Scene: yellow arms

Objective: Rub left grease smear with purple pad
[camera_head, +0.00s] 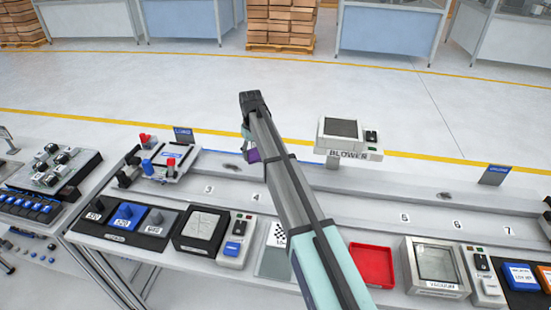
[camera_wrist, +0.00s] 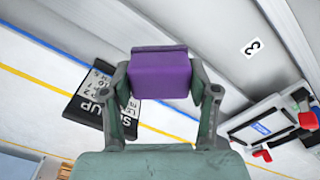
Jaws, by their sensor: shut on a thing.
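My gripper (camera_head: 249,147) is shut on the purple pad (camera_wrist: 160,74), which sits between both fingers in the wrist view. In the head view a bit of the purple pad (camera_head: 252,155) shows beside my arm, above the bench's light rail. The left grease smear (camera_head: 231,167) is a small dark mark on the rail, just left of and below the pad in the picture. A gap appears between pad and smear, but its height is unclear. Another dark smear (camera_head: 445,196) lies on the rail at the right. No smear shows in the wrist view.
A fixture with red and blue knobs (camera_head: 164,161) stands left of the left smear. The blower unit (camera_head: 349,136) stands behind the rail at the right. A red tray (camera_head: 372,266) and vacuum unit (camera_head: 436,265) are in front. A black sign (camera_wrist: 94,105) shows in the wrist view.

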